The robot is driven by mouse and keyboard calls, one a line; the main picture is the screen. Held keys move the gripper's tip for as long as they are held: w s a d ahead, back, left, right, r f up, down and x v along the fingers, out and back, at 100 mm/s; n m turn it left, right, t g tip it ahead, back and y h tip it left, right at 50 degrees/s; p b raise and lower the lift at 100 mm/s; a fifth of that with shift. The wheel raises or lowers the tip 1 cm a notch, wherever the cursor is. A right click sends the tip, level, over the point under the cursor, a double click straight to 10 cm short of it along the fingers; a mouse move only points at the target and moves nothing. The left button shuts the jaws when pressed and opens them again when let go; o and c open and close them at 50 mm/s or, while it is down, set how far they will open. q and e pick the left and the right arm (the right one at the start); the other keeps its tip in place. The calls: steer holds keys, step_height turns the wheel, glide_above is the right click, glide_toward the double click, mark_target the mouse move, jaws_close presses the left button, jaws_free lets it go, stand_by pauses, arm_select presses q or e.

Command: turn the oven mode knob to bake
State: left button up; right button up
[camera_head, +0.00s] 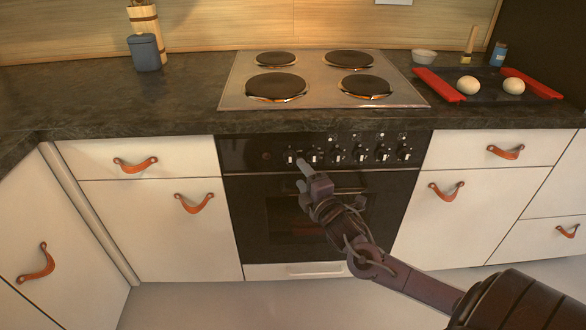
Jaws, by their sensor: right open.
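The black oven (290,215) is set in the counter front below the stovetop, with its door shut. A row of several dark knobs with pale marks runs along its control panel (245,152). The leftmost knob (290,157) is just above my right gripper (302,174). Which knob is the mode knob, and where it points, is too small to tell. My right gripper is open, its fingertips close below the left knobs; whether it touches one I cannot tell. My left gripper is not in view.
The stovetop (232,92) has several burners. A tray with red handles (438,84) holds two egg-like white objects (468,85) at the right. A blue-grey jar (145,52) stands at the left. White drawers with leather pulls (135,165) flank the oven.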

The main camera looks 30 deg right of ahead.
mark_target(291, 162)
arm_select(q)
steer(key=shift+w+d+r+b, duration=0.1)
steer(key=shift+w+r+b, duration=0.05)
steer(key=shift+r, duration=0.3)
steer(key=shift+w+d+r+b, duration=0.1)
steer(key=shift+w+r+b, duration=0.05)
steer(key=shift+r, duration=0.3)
arm_select(e)
steer(key=w, duration=0.4)
steer(key=w+d, duration=0.1)
steer(key=w, duration=0.1)
steer(key=shift+w, duration=0.35)
steer(key=shift+c, duration=0.2)
steer(key=c, duration=0.9)
steer(key=shift+f, duration=0.1)
